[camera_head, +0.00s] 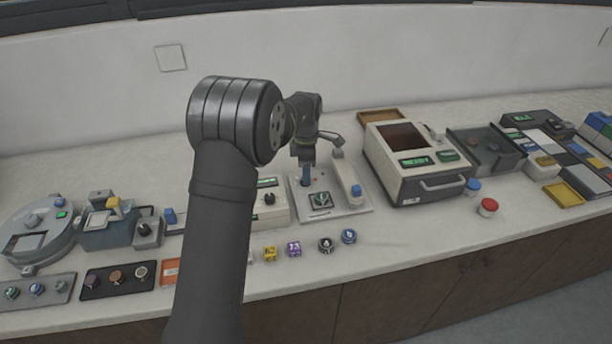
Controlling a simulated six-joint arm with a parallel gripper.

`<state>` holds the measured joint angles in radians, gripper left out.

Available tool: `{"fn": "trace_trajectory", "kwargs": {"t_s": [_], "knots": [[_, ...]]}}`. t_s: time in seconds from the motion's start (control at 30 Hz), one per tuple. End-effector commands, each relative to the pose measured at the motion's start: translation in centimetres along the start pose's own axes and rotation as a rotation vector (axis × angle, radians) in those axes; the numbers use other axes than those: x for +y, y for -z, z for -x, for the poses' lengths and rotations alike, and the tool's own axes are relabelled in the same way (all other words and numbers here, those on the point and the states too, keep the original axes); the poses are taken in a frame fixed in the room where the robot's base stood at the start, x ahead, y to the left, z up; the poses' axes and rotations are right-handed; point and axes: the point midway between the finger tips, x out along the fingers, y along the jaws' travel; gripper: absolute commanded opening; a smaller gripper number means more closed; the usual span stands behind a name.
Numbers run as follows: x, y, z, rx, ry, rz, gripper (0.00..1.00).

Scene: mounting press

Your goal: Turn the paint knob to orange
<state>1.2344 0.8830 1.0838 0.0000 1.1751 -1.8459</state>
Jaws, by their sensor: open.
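My gripper (307,163) points down over a light press plate (322,202) in the middle of the counter. Its fingers are small here, and a dark blue post shows just below them; I cannot tell whether they touch it. A cream box (277,213) with a green display and a black knob (269,199) stands just left of the plate. My arm hides the left part of this box. No paint label or orange mark is readable on it, so I cannot tell whether this is the paint knob or where it points.
A cream machine (415,162) with a dark window stands to the right. Small yellow, purple, black and blue pieces (294,249) lie along the front. A red button (488,207) is at right. A round grey device (38,236) and knob trays (119,278) are at left.

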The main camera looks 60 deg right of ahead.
Motion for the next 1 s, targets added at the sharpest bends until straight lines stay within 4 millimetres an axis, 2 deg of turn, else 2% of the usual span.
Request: {"fn": "trace_trajectory", "kwargs": {"t_s": [0.03, 0.2, 0.53, 0.57, 0.77, 1.0], "knots": [[0.0, 0.0, -0.8, 0.001, 0.002, 0.000, 0.48], [0.0, 0.0, -2.3, 0.000, 0.001, 0.000, 0.48], [0.0, 0.0, -2.6, 0.000, -0.001, 0.000, 0.48], [0.0, 0.0, -2.6, 0.000, -0.001, 0.000, 0.44], [0.0, 0.0, -2.6, 0.000, -0.001, 0.000, 0.05], [0.0, 0.0, -2.6, 0.000, 0.000, -0.013, 0.04]]}}
